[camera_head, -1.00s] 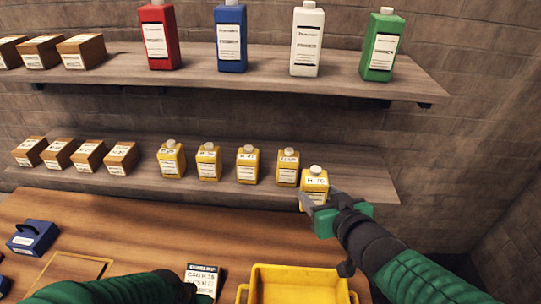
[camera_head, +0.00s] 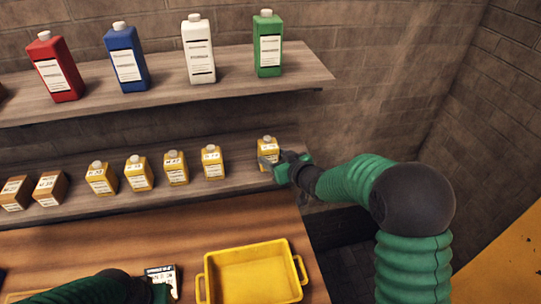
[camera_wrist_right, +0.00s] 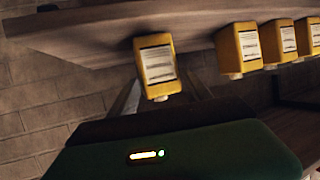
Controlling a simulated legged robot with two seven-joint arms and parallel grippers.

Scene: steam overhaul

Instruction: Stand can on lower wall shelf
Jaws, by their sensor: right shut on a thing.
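My right gripper (camera_head: 271,161) is shut on a small yellow can (camera_head: 267,148) with a white cap and label. The can is upright at the right end of the lower wall shelf (camera_head: 240,178), right of a row of similar yellow cans. It is at or just above the board; I cannot tell if its base touches. The right wrist view, which is upside down, shows the can (camera_wrist_right: 156,66) between the two fingers, apart from the neighbouring can (camera_wrist_right: 240,48). My left gripper (camera_head: 160,293) shows only partly at the bottom edge; its fingers are hidden.
The upper shelf (camera_head: 225,90) above carries red, blue, white and green bottles. Yellow cans (camera_head: 213,162) and brown boxes (camera_head: 49,188) stand left on the lower shelf. A yellow tray (camera_head: 252,275) and a label card (camera_head: 163,275) are on the wooden bench below.

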